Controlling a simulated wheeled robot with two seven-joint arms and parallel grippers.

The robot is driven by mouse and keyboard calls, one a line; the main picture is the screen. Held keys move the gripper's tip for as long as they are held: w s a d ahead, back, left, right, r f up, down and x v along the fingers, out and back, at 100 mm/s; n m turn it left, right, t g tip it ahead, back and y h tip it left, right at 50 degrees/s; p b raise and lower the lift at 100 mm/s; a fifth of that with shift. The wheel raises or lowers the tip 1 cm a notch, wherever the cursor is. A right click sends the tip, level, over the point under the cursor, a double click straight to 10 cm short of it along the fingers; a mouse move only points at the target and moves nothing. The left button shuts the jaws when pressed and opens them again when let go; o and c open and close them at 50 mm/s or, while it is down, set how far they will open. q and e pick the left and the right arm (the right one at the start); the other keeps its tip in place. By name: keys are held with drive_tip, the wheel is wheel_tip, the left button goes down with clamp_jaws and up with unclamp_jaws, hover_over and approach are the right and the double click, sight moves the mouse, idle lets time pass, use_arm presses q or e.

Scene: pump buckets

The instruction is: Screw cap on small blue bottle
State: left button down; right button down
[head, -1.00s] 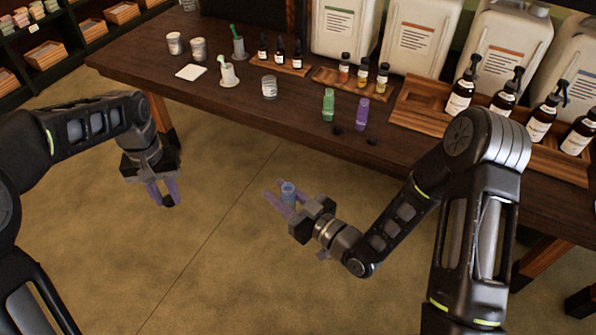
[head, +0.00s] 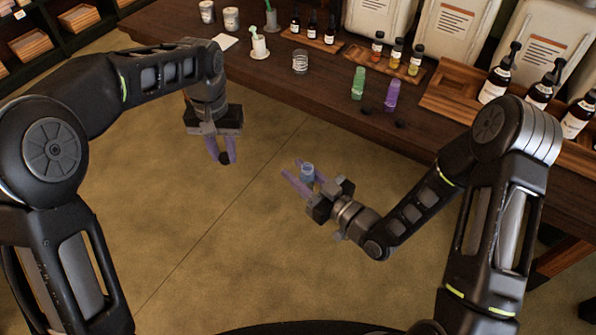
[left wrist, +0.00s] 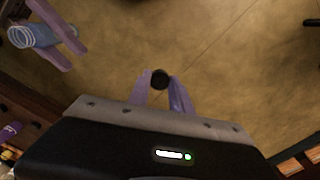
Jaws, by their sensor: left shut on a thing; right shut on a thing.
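My left gripper (head: 222,160) points down in front of the table and is shut on a black cap (head: 225,158). The cap shows between its purple fingers in the left wrist view (left wrist: 160,79). My right gripper (head: 304,176) is shut on the small blue bottle (head: 307,173), which is upright with its open threaded neck up. The bottle also shows at the upper left of the left wrist view (left wrist: 36,36), between the right gripper's fingers. The cap and bottle are apart, with the cap to the left of the bottle in the head view.
On the dark table (head: 270,85) stand a green bottle (head: 358,84) and a purple bottle (head: 392,96), with two black caps (head: 400,124) near them. Open floor lies below both grippers.

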sight(307, 168)
use_arm(q)
drive_tip(key=s+d+r+m, duration=0.1)
drive_tip(key=d+r, duration=0.2)
drive_tip(key=d, duration=0.3)
drive_tip(key=s+d+r+m, duration=0.2)
drive_tip(key=d, duration=0.4)
drive_tip(key=s+d+r+m, duration=0.2)
drive_tip(key=d+r, duration=0.1)
drive_tip(key=d, duration=0.4)
drive_tip(key=shift+r, duration=0.35)
drive_tip(key=shift+s+a+r+m, duration=0.15)
drive_tip(key=shift+s+a+m, duration=0.1)
drive_tip(key=shift+a+m, duration=0.1)
drive_tip(key=shift+f, duration=2.05)
drive_tip(key=shift+f, duration=0.85)
drive_tip(key=shift+f, duration=0.6)
